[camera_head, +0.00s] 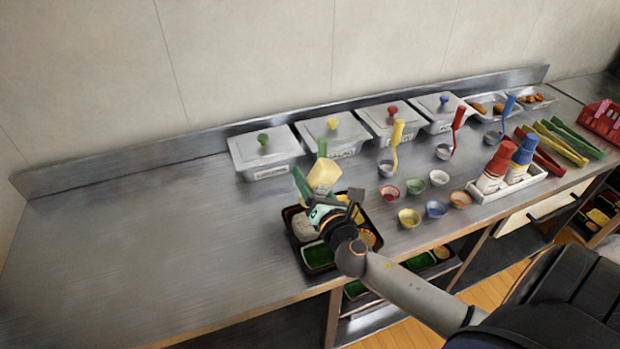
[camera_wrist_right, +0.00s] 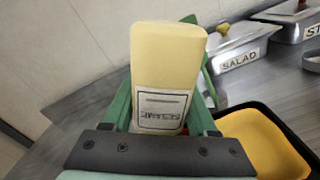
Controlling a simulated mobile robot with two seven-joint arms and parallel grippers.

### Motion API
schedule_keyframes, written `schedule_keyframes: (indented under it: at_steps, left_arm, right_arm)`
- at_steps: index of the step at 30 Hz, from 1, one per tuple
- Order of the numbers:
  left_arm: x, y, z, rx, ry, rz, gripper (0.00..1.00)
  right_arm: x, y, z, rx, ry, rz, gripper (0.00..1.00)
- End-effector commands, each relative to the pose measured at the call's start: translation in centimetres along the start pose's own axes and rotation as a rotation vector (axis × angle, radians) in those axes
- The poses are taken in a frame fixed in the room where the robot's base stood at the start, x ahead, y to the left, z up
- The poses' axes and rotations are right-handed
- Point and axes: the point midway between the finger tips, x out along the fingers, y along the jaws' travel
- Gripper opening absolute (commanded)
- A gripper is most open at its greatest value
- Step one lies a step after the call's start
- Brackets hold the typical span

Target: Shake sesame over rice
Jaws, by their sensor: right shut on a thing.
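My right gripper (camera_head: 312,180) is shut on the pale yellow sesame shaker (camera_head: 325,173) and holds it above the back of the black bento tray (camera_head: 371,212). In the right wrist view the shaker (camera_wrist_right: 167,65) stands between the green fingers (camera_wrist_right: 160,108), and its SESAME label reads upside down. The shaker looks tilted in the head view. White rice (camera_head: 304,227) lies in the tray's back left compartment, below and left of the shaker. My gripper and wrist hide much of the tray's middle and right. I cannot see any grains falling. My left gripper is not in view.
Lidded containers (camera_head: 265,150) with coloured knobs line the back. Small bowls (camera_head: 409,217) and ladles (camera_head: 397,140) stand right of the tray. A white holder (camera_head: 505,190) carries red and blue bottles. The counter (camera_head: 150,250) left of the tray is clear.

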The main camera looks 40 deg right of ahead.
Motion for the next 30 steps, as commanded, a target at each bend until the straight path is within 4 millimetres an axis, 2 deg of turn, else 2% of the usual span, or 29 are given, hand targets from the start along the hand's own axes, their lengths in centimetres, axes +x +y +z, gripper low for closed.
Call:
schedule_keyframes:
  at_steps: [1,3,14,21,27,30]
  left_arm:
    - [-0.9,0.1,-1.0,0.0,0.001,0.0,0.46]
    - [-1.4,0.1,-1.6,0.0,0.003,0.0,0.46]
    - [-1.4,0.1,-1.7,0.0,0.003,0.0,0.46]
    - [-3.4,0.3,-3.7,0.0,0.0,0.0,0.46]
    - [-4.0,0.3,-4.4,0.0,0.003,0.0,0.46]
    - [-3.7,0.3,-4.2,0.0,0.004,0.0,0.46]
  right_arm:
    - [0.0,0.7,1.1,0.0,-0.001,0.0,0.47]
    - [0.0,1.0,1.7,0.0,0.0,0.0,0.47]
    - [0.0,1.0,1.7,0.0,0.0,0.0,0.47]
    - [0.0,2.5,4.2,0.0,0.0,0.0,0.47]
    - [0.0,3.6,6.0,-0.001,-0.001,0.003,0.47]
    - [0.0,4.1,6.8,0.001,-0.004,0.004,0.47]
